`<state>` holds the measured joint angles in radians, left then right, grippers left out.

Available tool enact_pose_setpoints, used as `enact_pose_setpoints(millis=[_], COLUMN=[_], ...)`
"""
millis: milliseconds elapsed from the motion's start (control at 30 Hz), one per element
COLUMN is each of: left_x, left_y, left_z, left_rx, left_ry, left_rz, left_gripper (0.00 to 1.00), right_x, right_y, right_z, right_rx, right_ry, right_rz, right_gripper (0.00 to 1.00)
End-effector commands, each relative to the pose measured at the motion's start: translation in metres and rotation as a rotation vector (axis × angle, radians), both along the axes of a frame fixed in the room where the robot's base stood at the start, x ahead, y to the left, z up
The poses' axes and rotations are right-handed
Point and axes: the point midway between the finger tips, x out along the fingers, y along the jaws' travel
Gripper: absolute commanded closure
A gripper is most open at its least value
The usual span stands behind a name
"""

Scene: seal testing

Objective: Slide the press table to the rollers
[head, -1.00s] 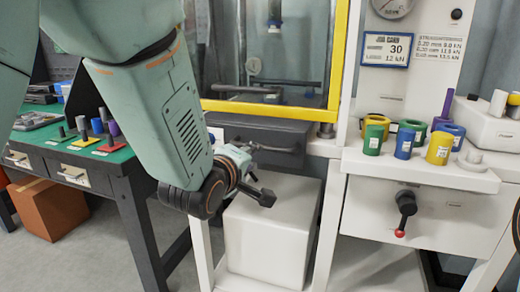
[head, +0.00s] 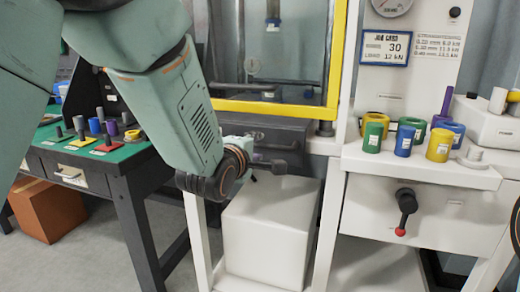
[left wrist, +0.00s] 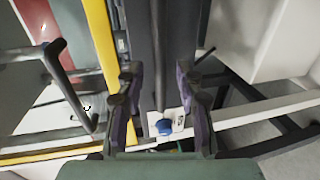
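The press table appears to be the dark grey slab (head: 290,129) below the yellow-framed press window; a dark bar handle on its front is partly hidden by my gripper. My left gripper (head: 268,165) is just in front of the slab, above the white box. In the left wrist view, the two fingers of my left gripper (left wrist: 157,105) are apart, with a dark surface and a thin dark bar between and beyond them. I cannot tell whether they touch the bar. I cannot make out the rollers. My right gripper is not in view.
A yellow-framed window with a handle (head: 240,87) stands above the slab. A white box (head: 262,235) sits below. Right is a white counter (head: 420,170) with several coloured cylinders and a red-tipped lever (head: 405,210). A green-topped bench (head: 95,155) stands left.

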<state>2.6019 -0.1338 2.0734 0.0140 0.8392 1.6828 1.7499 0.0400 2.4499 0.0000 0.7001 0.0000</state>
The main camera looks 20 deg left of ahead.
Motion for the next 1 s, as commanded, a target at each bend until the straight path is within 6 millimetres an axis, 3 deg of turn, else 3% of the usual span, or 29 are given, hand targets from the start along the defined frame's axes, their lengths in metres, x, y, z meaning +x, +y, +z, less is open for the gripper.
enact_pose_setpoints(millis=[400,833,1000], left_x=[0.032,0.036,0.036], left_y=[-0.001,-0.001,-0.001], left_z=[-0.007,-0.008,-0.008], left_rx=[0.000,0.000,0.000], left_ry=[-0.001,0.000,0.000], left_rz=[0.000,0.001,0.001], left_gripper=[0.64,0.64,0.78], right_x=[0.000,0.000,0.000], right_y=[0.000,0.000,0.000], right_z=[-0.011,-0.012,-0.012], right_rx=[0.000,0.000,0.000], right_ry=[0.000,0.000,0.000], right_rz=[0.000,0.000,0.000], right_gripper=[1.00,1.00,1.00])
